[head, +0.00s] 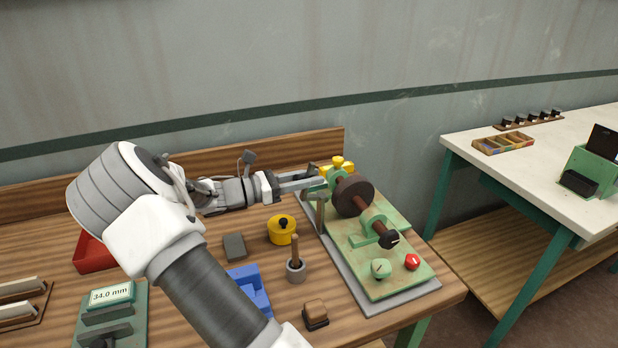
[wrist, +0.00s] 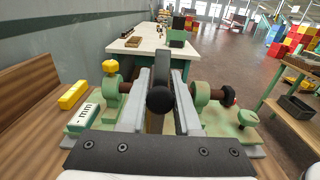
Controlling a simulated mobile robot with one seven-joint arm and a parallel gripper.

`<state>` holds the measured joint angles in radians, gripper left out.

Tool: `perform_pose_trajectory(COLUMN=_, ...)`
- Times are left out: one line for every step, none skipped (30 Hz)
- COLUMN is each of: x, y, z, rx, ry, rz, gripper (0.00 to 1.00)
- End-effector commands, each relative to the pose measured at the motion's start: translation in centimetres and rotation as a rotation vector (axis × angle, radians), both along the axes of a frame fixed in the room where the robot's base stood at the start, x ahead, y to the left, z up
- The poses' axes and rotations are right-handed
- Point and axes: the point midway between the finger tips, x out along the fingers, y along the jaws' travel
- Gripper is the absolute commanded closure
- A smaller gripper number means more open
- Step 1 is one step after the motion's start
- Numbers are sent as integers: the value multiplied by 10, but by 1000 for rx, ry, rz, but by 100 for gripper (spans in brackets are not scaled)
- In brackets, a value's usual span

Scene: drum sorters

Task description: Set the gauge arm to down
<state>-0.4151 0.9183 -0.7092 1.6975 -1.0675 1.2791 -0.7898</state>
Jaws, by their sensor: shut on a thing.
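The drum device stands on a green base plate (head: 395,265), with a dark brown drum (head: 353,195) on a shaft between green supports. In the wrist view the drum (wrist: 162,62) is seen edge-on, straight ahead between the fingers. A black ball knob (wrist: 160,100), apparently the end of the gauge arm, sits between the fingers. My gripper (head: 315,182) is shut on it at the drum's left side; in the wrist view the gripper (wrist: 161,85) points along the table. Grey posts (head: 320,213) stand beside the drum. The fingers hide most of the gauge arm, so its setting cannot be told.
A yellow knob (head: 338,162) tops the far support. A yellow pot (head: 282,230) and a grey cup (head: 295,268) stand left of the base.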

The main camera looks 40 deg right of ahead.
Motion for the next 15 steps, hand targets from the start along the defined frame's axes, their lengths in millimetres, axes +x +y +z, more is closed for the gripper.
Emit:
perform_pose_trajectory(x=0, y=0, z=1, rx=8, ry=-2, rz=0, gripper=100)
perform_pose_trajectory(x=0, y=-1, z=2, rx=13, ry=-3, rz=0, gripper=100)
perform_pose_trajectory(x=-1, y=-1, z=3, rx=22, ry=-6, rz=-1, gripper=100)
perform_pose_trajectory(x=-1, y=-2, z=4, rx=31, ry=-8, rz=-1, gripper=100)
perform_pose_trajectory(x=-1, y=-3, z=5, rx=42, ry=-11, rz=-1, gripper=100)
perform_pose_trajectory(x=-1, y=-4, z=7, rx=58, ry=-16, rz=-1, gripper=100)
perform_pose_trajectory(x=-2, y=-5, z=8, rx=71, ry=-20, rz=-1, gripper=100)
perform_pose_trajectory(x=-2, y=-6, z=10, rx=87, ry=-24, rz=-2, gripper=100)
perform_pose_trajectory(x=-2, y=-8, z=11, rx=110, ry=-30, rz=-2, gripper=100)
perform_pose_trajectory(x=-3, y=-9, z=12, rx=130, ry=-35, rz=-2, gripper=100)
perform_pose_trajectory(x=-3, y=-11, z=13, rx=151, ry=-41, rz=-3, gripper=100)
perform_pose_trajectory(x=-4, y=-13, z=15, rx=181, ry=-50, rz=-3, gripper=100)
perform_pose_trajectory(x=-5, y=-15, z=16, rx=205, ry=-55, rz=-3, gripper=100)
perform_pose_trajectory(x=-5, y=-17, z=17, rx=230, ry=-62, rz=-2, gripper=100)
perform_pose_trajectory(x=-6, y=-20, z=18, rx=265, ry=-71, rz=-4, gripper=100)
